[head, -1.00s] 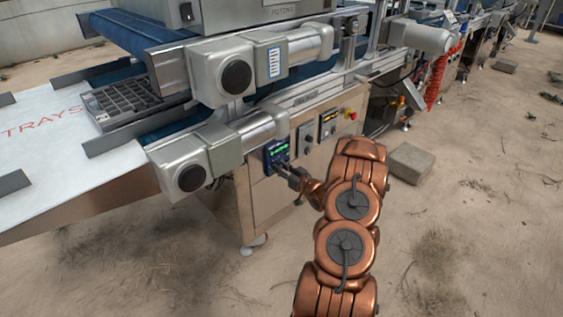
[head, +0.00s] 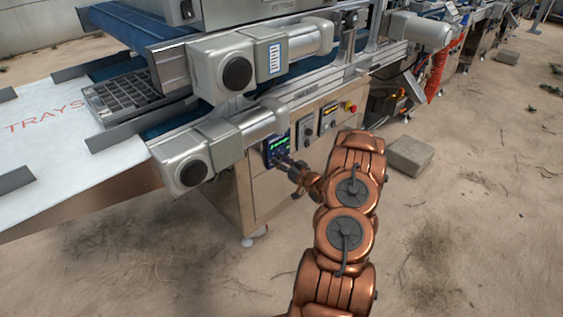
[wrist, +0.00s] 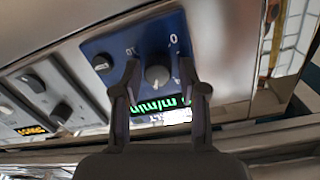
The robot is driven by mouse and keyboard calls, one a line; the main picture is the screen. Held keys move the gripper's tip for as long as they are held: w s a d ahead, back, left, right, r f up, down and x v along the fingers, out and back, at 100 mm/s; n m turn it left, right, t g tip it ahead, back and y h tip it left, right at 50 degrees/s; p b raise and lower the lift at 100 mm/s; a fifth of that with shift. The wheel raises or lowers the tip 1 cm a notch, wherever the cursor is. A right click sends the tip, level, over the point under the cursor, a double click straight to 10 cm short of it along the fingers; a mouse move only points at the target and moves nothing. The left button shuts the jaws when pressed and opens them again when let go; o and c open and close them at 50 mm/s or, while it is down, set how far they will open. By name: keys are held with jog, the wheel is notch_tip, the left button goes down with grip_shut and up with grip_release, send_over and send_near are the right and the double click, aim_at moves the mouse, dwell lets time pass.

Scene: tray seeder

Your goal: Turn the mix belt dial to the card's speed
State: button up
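The blue panel (head: 272,153) with a green lit display is on the machine's side, also in the wrist view (wrist: 115,45). In the wrist view a grey round dial (wrist: 158,74) sits on this panel, above the green "m/min" readout (wrist: 160,104), which appears upside down. My gripper (wrist: 160,72) has one finger on each side of this dial, with a visible gap at both sides; contact is not clear. In the head view my gripper (head: 285,160) is at the panel and hides part of it. A white card with blue marks (head: 274,59) is on the upper motor housing; its text is too small to read.
A smaller dark knob (wrist: 102,63) is on the blue panel beside my left finger. Grey panels with black knobs (wrist: 62,112) and an orange display (wrist: 31,130) are alongside. A red emergency button (head: 350,106) is farther right. A stone block (head: 410,155) lies on the ground.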

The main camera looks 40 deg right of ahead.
jog(key=shift+o, duration=0.7)
jog(key=shift+s, duration=0.15)
jog(key=shift+s+d, duration=0.1)
jog(key=shift+s, duration=0.2)
jog(key=s, duration=1.1)
jog(key=shift+a+r, duration=0.3)
jog(key=shift+a, duration=0.15)
